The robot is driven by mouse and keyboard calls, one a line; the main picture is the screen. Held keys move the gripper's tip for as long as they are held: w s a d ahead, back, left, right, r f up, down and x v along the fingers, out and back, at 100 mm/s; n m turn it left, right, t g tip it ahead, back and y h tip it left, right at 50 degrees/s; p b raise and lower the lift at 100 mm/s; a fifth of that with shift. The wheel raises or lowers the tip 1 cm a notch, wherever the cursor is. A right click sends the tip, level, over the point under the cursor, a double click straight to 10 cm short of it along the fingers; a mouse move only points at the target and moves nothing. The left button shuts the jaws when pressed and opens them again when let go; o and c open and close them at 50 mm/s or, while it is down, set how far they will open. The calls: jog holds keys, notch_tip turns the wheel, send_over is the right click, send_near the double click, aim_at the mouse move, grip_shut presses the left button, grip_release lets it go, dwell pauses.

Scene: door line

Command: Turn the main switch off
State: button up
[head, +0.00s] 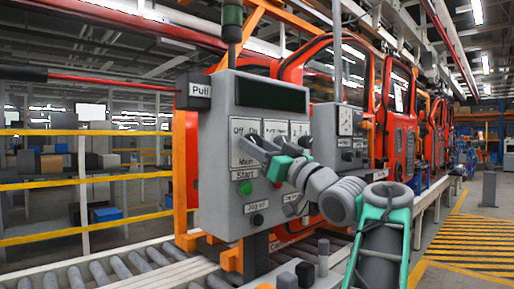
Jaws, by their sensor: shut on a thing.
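The main switch (236,155) is on the front of a grey control box (218,205), on a white plate marked "Off" and "On" above and "Main" below. My gripper (254,146) reaches in from the right and its fingers are shut at this plate, on the main switch. The fingers hide the switch's knob, so which way it points cannot be told. A second white plate with lettering lies just to the right, partly behind my gripper.
Below are a green start button (246,188), a red button (278,184) and a jog switch (257,219). Orange car doors (400,140) stand behind; a roller conveyor (120,270) runs below.

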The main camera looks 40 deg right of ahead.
jog(key=o, duration=1.4)
jog(key=v, duration=0.7)
jog(key=shift+s+f+b, duration=0.2)
jog(key=shift+s+b, duration=0.15)
jog(key=shift+a, duration=0.1)
